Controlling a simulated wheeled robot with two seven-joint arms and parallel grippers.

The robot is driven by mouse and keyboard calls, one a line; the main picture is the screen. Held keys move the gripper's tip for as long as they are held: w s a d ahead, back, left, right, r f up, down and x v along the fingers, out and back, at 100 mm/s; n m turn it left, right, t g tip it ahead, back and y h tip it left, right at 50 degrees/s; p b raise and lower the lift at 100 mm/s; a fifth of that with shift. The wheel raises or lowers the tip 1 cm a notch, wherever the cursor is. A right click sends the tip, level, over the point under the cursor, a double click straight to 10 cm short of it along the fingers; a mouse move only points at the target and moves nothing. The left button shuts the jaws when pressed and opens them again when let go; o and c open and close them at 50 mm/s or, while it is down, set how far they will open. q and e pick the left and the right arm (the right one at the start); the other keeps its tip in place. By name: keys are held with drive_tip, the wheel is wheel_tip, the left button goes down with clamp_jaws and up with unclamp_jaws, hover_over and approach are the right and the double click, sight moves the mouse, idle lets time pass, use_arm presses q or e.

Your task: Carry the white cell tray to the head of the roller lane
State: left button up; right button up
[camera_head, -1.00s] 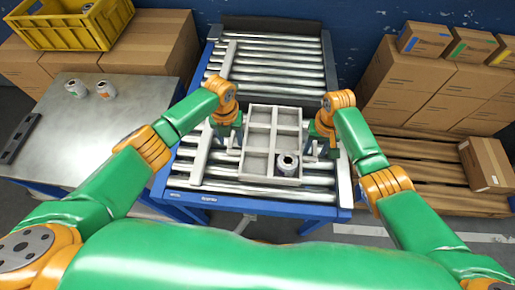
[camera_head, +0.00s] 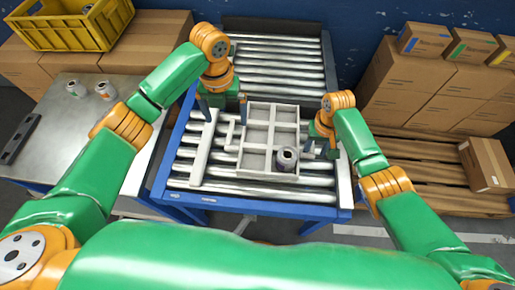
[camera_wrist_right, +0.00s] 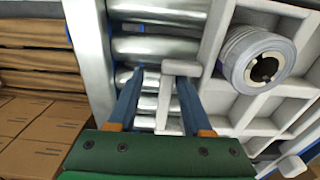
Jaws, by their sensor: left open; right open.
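The white cell tray (camera_head: 270,114) lies on the near rollers, with a grey roll (camera_head: 287,158) in its near right cell. The roll and part of the tray (camera_wrist_right: 285,106) also show in the right wrist view. My left gripper (camera_head: 224,108) is open and empty, raised by the tray's far left corner, apart from its left handle (camera_head: 231,134). My right gripper (camera_head: 320,151) is open at the tray's right side. In the right wrist view its fingers (camera_wrist_right: 158,82) stand around the T-shaped right handle (camera_wrist_right: 181,69); contact cannot be told.
The roller lane (camera_head: 275,70) runs away behind the tray, beyond a gap. A white rail (camera_head: 203,155) stands left of the tray. A metal table (camera_head: 75,135) with two small rolls is at left; cartons (camera_head: 430,90) and a pallet (camera_head: 425,165) at right.

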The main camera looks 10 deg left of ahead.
drive_tip(key=o, duration=0.8)
wheel_tip(320, 180, up, 12)
idle(0.4)
